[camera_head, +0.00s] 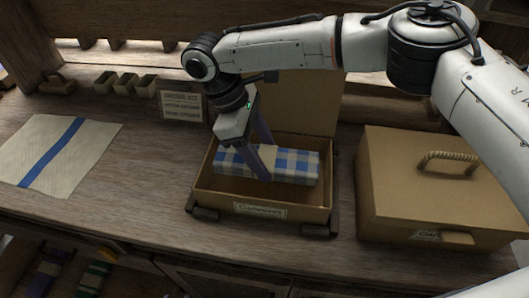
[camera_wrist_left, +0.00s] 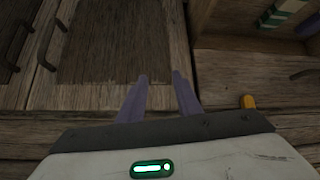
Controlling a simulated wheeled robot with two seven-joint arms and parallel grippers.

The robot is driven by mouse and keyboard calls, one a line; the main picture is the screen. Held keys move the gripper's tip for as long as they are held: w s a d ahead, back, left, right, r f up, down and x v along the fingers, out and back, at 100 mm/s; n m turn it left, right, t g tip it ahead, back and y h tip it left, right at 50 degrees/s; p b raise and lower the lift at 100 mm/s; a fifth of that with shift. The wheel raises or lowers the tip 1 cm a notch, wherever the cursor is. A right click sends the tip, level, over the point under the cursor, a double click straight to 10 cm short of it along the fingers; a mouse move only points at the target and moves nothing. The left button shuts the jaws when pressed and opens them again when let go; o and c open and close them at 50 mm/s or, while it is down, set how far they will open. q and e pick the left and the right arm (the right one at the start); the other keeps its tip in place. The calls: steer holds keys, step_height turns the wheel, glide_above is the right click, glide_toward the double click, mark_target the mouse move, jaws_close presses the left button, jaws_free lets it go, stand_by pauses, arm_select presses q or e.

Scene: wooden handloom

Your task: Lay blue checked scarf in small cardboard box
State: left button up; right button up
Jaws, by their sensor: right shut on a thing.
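The blue checked scarf (camera_head: 297,165), a folded blue and white bundle, is inside the small cardboard box (camera_head: 285,211). The box is open, with its lid raised at the back and a label on its front. My right gripper (camera_head: 256,172) reaches down into the box and is shut on the scarf toward its left part. The fingers hide a strip of the scarf, and the front wall hides whether its underside touches the box floor. My left gripper (camera_wrist_left: 159,76) shows only in the left wrist view, open and empty, above wooden boards and cupboard fronts.
A larger closed cardboard box (camera_head: 400,190) with a rope handle stands at the right. A cream cloth with a blue stripe (camera_head: 85,133) lies at the left. A small sign (camera_head: 181,106) and several little boxes (camera_head: 125,83) stand behind. The bench between cloth and open box is clear.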

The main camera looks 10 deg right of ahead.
steer(key=shift+f+p, duration=0.35)
steer(key=shift+f, duration=0.2)
steer(key=o, duration=1.1)
steer(key=shift+r+b, duration=0.5)
steer(key=shift+r, duration=0.05)
steer(key=v, duration=1.2)
